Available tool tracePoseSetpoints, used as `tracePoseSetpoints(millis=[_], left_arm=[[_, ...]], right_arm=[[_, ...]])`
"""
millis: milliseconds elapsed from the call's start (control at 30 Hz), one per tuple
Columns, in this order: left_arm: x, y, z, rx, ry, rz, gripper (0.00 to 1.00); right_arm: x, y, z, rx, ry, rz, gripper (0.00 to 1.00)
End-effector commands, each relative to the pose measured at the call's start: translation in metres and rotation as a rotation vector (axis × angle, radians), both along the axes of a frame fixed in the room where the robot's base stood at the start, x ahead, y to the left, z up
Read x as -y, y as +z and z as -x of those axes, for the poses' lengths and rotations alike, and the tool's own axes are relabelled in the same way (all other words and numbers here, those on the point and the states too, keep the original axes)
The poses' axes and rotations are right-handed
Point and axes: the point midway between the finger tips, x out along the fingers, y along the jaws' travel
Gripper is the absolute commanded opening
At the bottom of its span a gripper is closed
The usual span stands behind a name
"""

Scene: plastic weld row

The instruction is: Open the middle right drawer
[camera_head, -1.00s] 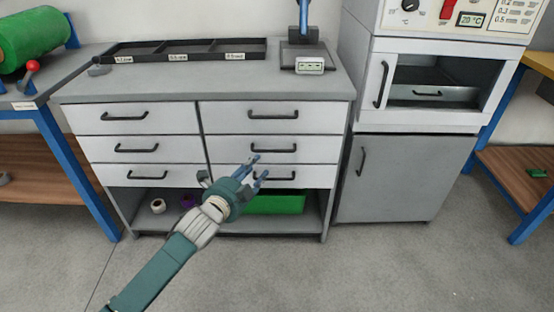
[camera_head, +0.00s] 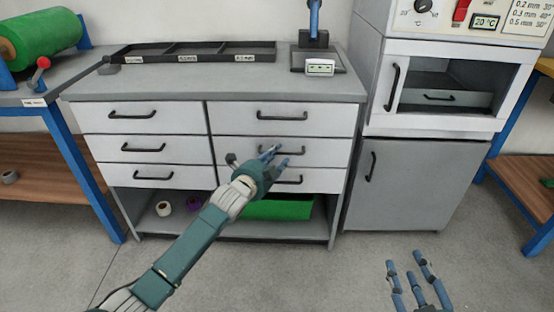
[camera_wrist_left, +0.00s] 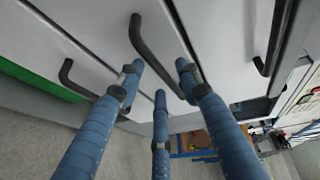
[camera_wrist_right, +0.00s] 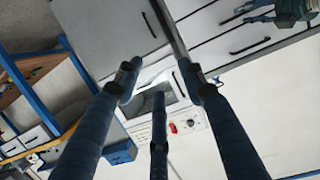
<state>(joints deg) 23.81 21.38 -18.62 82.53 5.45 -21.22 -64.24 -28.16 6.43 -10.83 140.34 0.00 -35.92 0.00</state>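The middle right drawer (camera_head: 230,148) is a closed white drawer front with a black bar handle (camera_head: 296,151), partly hidden by my fingers. My left gripper (camera_head: 275,157) is in front of this handle, with its fingers apart. In the left wrist view the handle (camera_wrist_left: 150,48) runs between the spread fingertips of my left gripper (camera_wrist_left: 158,75); I cannot tell whether they touch it. My right gripper (camera_head: 410,272) is open and empty at the lower right, away from the cabinet. Its spread fingers also show in the right wrist view (camera_wrist_right: 157,80).
The upper right drawer (camera_head: 230,117) and lower right drawer (camera_head: 320,181) are closed. A grey cupboard (camera_head: 410,190) with an oven above stands to the right. The floor in front is clear.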

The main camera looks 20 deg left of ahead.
Motion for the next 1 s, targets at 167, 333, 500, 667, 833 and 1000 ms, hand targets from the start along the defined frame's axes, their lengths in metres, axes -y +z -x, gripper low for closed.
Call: tracePoseSetpoints(millis=[167, 333, 500, 667, 833, 1000], left_arm=[[0.0012, -0.0011, -0.0053, 0.000, -0.001, 0.000, 0.35], [0.0013, -0.0007, -0.0057, 0.000, -0.001, 0.000, 0.35], [0.0010, -0.0007, -0.0056, 0.000, -0.001, 0.000, 0.21], [0.0009, -0.0008, -0.0055, 0.000, 0.000, 0.000, 0.00], [0.0008, -0.0010, -0.0054, 0.000, 0.000, 0.000, 0.00], [0.0010, -0.0008, -0.0046, -0.001, 0.000, 0.000, 0.00]], right_arm=[[-0.0022, 0.0098, -0.0032, 0.044, 0.003, -0.011, 0.40], [-0.0024, 0.0111, -0.0036, 0.048, 0.003, -0.013, 0.40], [-0.0023, 0.0109, -0.0035, 0.047, 0.003, -0.012, 0.40], [-0.0022, 0.0108, -0.0035, 0.047, 0.002, -0.012, 0.40], [-0.0021, 0.0108, -0.0034, 0.047, 0.002, -0.012, 0.40], [-0.0015, 0.0079, -0.0025, 0.029, 0.002, -0.007, 0.40]])
